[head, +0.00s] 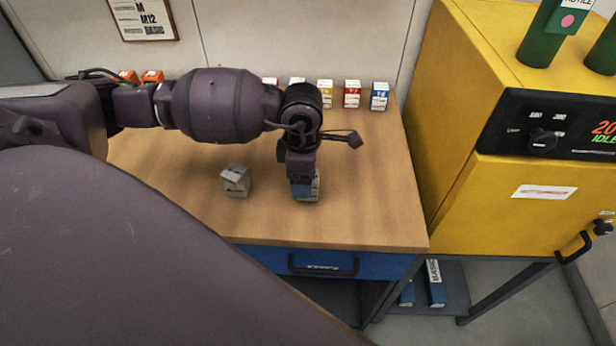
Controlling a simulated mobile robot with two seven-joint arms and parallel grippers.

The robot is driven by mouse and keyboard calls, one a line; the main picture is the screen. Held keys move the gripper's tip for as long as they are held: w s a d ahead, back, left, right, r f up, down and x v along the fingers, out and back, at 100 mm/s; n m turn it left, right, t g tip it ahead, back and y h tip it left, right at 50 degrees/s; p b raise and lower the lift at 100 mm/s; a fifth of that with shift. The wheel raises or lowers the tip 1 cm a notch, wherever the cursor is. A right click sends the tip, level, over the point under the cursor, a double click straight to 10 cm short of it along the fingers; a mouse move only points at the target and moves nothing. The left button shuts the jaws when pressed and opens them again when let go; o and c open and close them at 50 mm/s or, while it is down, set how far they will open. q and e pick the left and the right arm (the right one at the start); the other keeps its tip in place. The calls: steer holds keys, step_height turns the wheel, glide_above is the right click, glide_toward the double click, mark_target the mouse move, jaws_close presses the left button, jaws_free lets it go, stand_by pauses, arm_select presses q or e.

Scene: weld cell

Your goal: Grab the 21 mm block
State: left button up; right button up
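My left gripper (303,178) points down at the front middle of the wooden bench, right over a small blue and pale block (314,190). Its fingers overlap the block's upper part, and I cannot tell whether they grip it or only stand around it. A whitish-grey block (236,182) stands on the bench to the left of the gripper, apart from it. The size markings on the blocks are too small to read, so I cannot tell which one is 21 mm. My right gripper is not in view.
Small boxes line the bench's back edge, among them a yellow one (325,93), a red one (352,94) and a blue one (380,97). A yellow cabinet (510,215) stands close on the right. The bench top (380,190) is clear right of the gripper.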

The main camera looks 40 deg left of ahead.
arm_select(q)
steer(key=c, duration=1)
